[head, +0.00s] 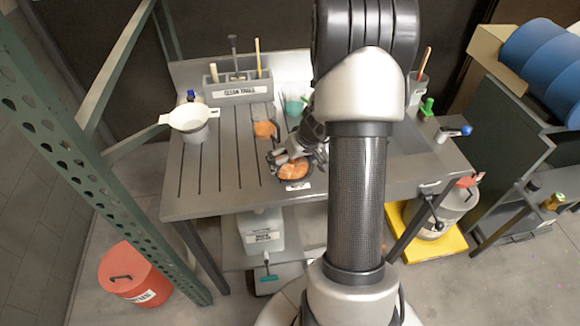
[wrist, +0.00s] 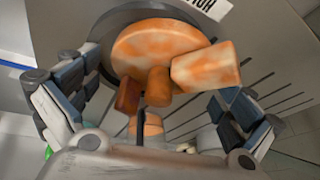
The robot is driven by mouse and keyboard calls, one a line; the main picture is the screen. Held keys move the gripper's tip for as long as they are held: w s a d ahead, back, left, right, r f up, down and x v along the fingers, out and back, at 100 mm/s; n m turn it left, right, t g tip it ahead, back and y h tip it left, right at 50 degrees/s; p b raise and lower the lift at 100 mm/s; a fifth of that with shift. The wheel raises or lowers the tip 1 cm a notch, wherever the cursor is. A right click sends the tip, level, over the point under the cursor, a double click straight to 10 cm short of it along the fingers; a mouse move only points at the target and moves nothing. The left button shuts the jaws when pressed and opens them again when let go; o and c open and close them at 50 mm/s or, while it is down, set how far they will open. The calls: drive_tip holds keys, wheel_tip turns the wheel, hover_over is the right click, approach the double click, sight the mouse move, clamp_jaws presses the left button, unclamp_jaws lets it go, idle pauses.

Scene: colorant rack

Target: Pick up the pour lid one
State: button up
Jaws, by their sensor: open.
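The pour lid (head: 294,169), a round orange mottled piece, sits in a dark round holder near the table's front edge. In the wrist view the pour lid (wrist: 150,42) shows a round disc, a blocky spout to the right and a short knob in the middle. My gripper (head: 290,157) is low over the table at the lid's far side. In the wrist view my gripper (wrist: 160,88) has its fingers spread to the left and right of the knob, with gaps on both sides. A second orange piece (head: 264,129) lies farther back on the table.
A white strainer on a pot (head: 189,120) stands at the table's left. A grey tool caddy (head: 238,90) is at the back, with a teal bowl (head: 295,106) near it. A green shelf post (head: 95,180) rises at the left.

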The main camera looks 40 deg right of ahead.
drive_tip(key=shift+c, duration=0.6)
drive_tip(key=c, duration=0.9)
drive_tip(key=shift+s, duration=0.1)
drive_tip(key=shift+r, duration=0.1)
